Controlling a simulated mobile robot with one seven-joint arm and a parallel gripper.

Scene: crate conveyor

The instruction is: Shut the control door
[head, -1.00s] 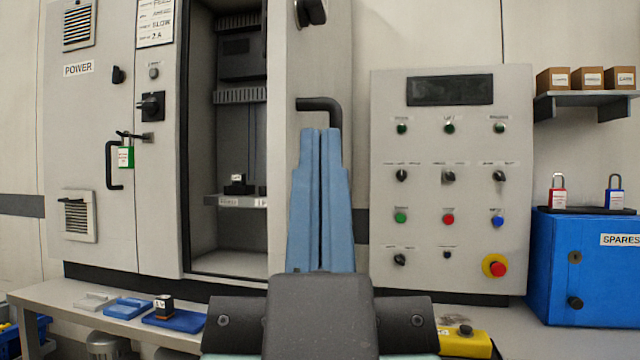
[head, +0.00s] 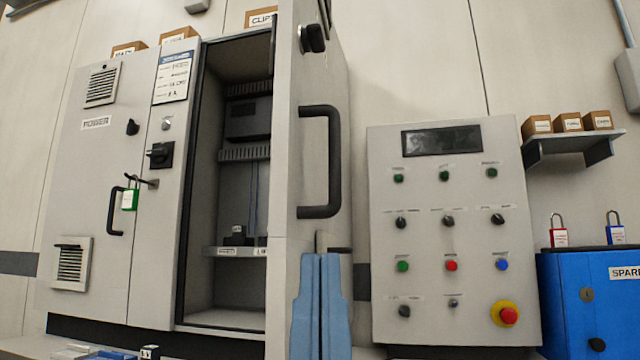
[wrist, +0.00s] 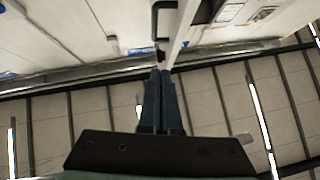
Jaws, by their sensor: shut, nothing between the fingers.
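The control door (head: 309,90) stands open, swung out from the grey cabinet, with its edge toward me and a black bar handle (head: 333,165) on its face. The cabinet's open bay (head: 228,290) shows to its left. My gripper (head: 320,258) is shut and empty, its blue fingers upright in front of the door's lower part, just below the handle. In the wrist view my gripper (wrist: 161,72) points at the door (wrist: 183,30), with the fingertips close to its edge. I cannot tell whether they touch it.
The POWER door (head: 85,200) at the left is closed, with a green padlock (head: 130,199) near its handle. A button panel (head: 450,310) stands right of the door. A blue SPARES box (head: 600,330) is at the far right.

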